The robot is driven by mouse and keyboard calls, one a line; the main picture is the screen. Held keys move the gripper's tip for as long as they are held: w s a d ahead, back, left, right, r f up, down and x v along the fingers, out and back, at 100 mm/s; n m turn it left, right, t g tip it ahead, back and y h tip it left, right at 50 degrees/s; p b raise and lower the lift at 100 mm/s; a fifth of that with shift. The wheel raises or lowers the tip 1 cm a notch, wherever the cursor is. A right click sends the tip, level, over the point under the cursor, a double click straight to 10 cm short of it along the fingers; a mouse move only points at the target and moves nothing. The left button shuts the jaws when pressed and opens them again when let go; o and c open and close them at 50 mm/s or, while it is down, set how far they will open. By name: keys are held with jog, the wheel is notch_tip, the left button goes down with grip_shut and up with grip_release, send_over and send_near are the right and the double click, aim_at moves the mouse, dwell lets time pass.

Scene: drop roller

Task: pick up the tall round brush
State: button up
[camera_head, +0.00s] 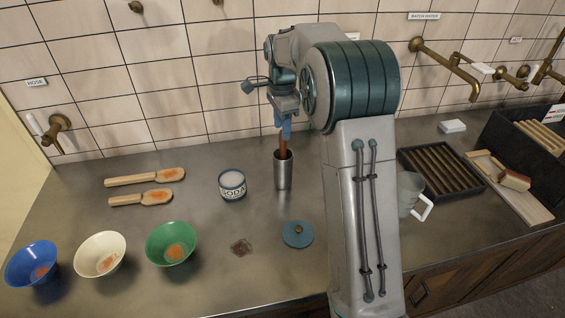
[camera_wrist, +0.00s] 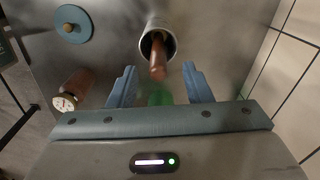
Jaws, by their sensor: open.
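The tall round brush shows as a reddish-brown handle (camera_head: 283,142) rising out of a metal cup (camera_head: 284,178) on the counter. Its lower end is hidden inside the cup. My gripper (camera_head: 284,132) points down right above the cup, with its blue fingers at the top of the handle. In the wrist view, the handle (camera_wrist: 158,62) leans out of the cup's mouth (camera_wrist: 150,33) toward the gap between my spread fingers (camera_wrist: 160,84). The fingers are open, with clear space on both sides of the handle.
A labelled jar (camera_head: 232,185) stands left of the cup, and a blue lid (camera_head: 297,234) lies in front. Two wooden scoops (camera_head: 145,177) and blue, cream and green bowls (camera_head: 171,244) are further left. A grey mug (camera_head: 408,194) and slatted tray (camera_head: 440,169) are right. The tiled wall is behind.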

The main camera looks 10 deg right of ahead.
aim_at(282, 142)
jog(key=shift+s+f+p, duration=0.1)
jog(key=shift+f+p, duration=0.6)
jog(key=shift+f, duration=2.35)
grip_shut()
